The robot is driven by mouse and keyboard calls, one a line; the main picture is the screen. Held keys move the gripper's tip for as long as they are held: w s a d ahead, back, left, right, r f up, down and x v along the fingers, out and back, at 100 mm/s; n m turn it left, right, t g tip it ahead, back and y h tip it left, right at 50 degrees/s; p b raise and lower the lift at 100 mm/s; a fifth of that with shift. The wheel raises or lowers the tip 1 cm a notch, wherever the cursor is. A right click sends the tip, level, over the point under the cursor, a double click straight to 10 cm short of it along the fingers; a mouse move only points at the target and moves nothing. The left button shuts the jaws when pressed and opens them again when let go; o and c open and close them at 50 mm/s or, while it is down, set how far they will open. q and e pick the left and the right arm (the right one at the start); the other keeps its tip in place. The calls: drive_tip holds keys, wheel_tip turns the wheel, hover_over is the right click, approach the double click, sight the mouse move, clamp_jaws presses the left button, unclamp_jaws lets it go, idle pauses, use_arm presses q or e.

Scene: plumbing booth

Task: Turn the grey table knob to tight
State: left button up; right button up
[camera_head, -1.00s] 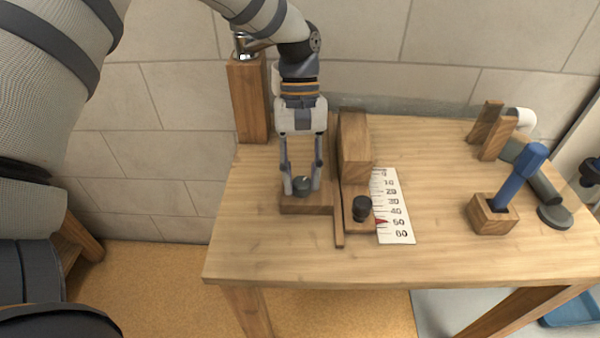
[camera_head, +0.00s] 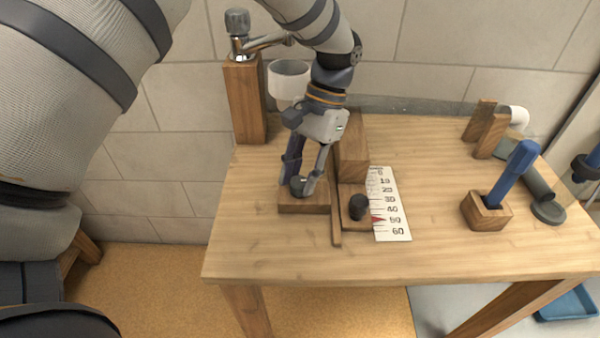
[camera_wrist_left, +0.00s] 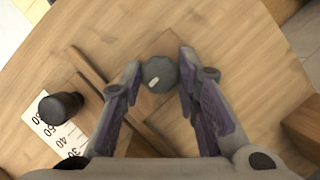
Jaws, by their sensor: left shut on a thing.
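The grey table knob (camera_head: 297,187) is small and dark, on a low wooden block (camera_head: 303,205) at the table's left side. In the left wrist view the knob (camera_wrist_left: 160,76) shows a scalloped rim and a short pale mark on its top, pointing toward the lower left. My left gripper (camera_head: 303,186) comes down from above, its fingers shut on the knob from two sides. In the left wrist view its fingertips (camera_wrist_left: 161,66) flank the knob. The fingers hide part of the knob in the head view. My right gripper is not in view.
Just right of the knob stand a wooden rail, an upright block (camera_head: 351,150) and a black-knobbed slider (camera_head: 358,207). Its red pointer is near 50 on a white scale (camera_head: 392,215). A blue-handled tool (camera_head: 514,175) stands in a block at right. The front table is clear.

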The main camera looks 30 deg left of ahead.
use_arm(q)
drive_tip(key=shift+m, duration=0.4)
idle(0.3)
drive_tip(key=o, duration=1.2)
drive_tip(key=shift+c, duration=0.2)
drive_tip(key=v, duration=1.2)
drive_tip(key=shift+d, duration=0.2)
